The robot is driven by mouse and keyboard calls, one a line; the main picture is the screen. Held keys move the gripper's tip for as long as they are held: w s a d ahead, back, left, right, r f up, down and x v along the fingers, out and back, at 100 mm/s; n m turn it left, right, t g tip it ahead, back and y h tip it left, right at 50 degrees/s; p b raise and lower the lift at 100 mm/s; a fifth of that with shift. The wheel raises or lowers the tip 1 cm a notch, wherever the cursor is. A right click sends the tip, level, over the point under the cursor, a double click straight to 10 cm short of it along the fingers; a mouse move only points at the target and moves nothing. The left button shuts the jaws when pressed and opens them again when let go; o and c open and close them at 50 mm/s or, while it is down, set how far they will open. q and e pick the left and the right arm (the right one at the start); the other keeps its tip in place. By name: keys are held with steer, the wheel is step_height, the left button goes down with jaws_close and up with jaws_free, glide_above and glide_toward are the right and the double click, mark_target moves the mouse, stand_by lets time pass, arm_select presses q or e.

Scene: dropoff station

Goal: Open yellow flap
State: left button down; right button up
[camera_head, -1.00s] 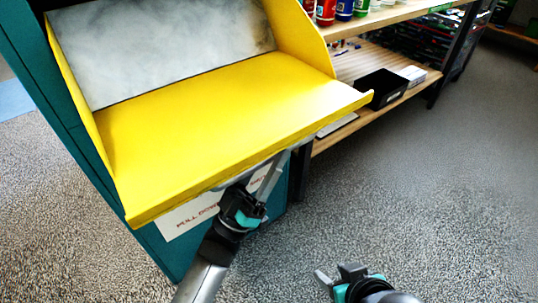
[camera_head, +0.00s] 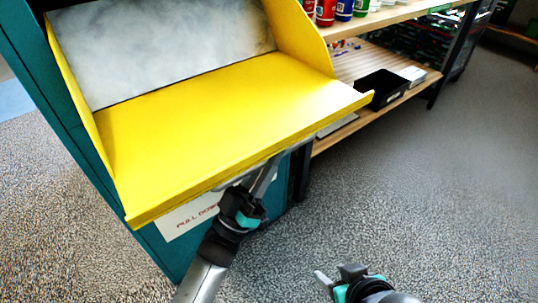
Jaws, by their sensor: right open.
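The yellow flap (camera_head: 225,120) is folded down and open, lying nearly level with raised side walls. It juts out from the teal cabinet (camera_head: 65,120). A grey, cloudy panel (camera_head: 160,45) shows behind it. My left gripper (camera_head: 252,178) is under the flap's front edge, with a finger reaching up to its underside. The flap hides part of the fingers, so I cannot tell whether they touch it or how far apart they are. My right gripper (camera_head: 333,274) is open and empty, low over the floor at the bottom, away from the flap.
A white sign (camera_head: 190,218) with red lettering is on the cabinet front below the flap. A wooden shelf unit (camera_head: 355,65) stands at the right, with a black bin (camera_head: 382,88) and bottles. The grey floor (camera_head: 440,180) at the right is clear.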

mark_target(270, 136)
stand_by(0.8)
arm_select(q)
steer(key=shift+r+p, duration=0.2)
steer(key=shift+p, duration=0.1)
steer(key=r+n+t+y+p, duration=0.1)
steer(key=p, duration=0.1)
steer(key=r+n+t+y+p, duration=0.1)
steer(key=r+n+p, duration=0.1)
steer(key=p, duration=0.1)
steer(key=shift+s+d+r+y, duration=0.15)
steer(key=shift+s+r+y, duration=0.05)
steer(key=shift+r+y, duration=0.1)
step_height(270, 136, up, 4)
steer(key=n+t+y+p, duration=0.1)
steer(key=n+y+p, duration=0.2)
steer(key=p, duration=0.2)
steer(key=shift+n+p, duration=0.35)
steer(key=shift+n, duration=0.05)
steer(key=shift+r+p, duration=0.15)
steer(key=shift+p, duration=0.15)
arm_select(e)
steer(key=s+d+f+g+h, duration=0.1)
steer(key=s+d+f+g, duration=0.1)
steer(key=s+f, duration=0.3)
steer(key=s+d+f+g, duration=0.2)
steer(key=s+d+f, duration=0.2)
steer(key=f, duration=1)
steer(key=shift+s+d+f+g+h, duration=0.15)
steer(key=shift+s+d+g+h, duration=0.15)
steer(key=shift+s+h, duration=0.15)
